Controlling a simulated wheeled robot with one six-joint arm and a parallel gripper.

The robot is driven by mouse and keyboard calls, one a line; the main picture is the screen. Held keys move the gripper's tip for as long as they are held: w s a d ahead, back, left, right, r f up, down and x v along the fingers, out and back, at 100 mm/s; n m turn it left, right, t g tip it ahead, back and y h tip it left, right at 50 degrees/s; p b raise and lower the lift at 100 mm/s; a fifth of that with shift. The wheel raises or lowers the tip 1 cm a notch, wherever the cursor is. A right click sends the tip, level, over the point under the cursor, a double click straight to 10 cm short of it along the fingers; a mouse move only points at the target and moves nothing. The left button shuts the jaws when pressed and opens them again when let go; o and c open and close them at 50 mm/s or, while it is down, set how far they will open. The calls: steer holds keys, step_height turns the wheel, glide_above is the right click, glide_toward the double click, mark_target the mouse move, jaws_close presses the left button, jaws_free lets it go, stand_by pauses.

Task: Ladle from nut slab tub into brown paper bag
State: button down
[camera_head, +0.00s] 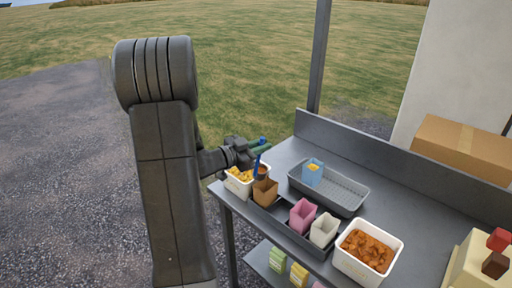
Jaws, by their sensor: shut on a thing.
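My gripper (262,146), with green fingers, is shut on the blue handle of a ladle (257,166). The ladle hangs down at the back of the brown paper bag (265,193), close to the left white tub (237,190) of yellow-orange pieces. The ladle's low end is small and partly hidden, so I cannot tell what is in it. The brown bag stands upright in a dark rack. A second white tub (357,272), heaped with orange-brown pieces, stands at the front right. I cannot tell from looks which tub holds nut slab.
Pink (302,217) and white (323,231) bags stand in the dark rack (286,230). A cream machine (475,265) and a cardboard box (460,150) are right. The counter's back (370,160) has a raised edge.

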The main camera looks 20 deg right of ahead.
steer(key=s+d+f+m+t+y+b, duration=0.2)
steer(key=s+f+m+b, duration=0.8)
steer(key=b, duration=1)
steer(key=shift+s+d+f+m, duration=0.2)
steer(key=shift+s+d+m, duration=0.1)
steer(key=shift+d+m, duration=0.85)
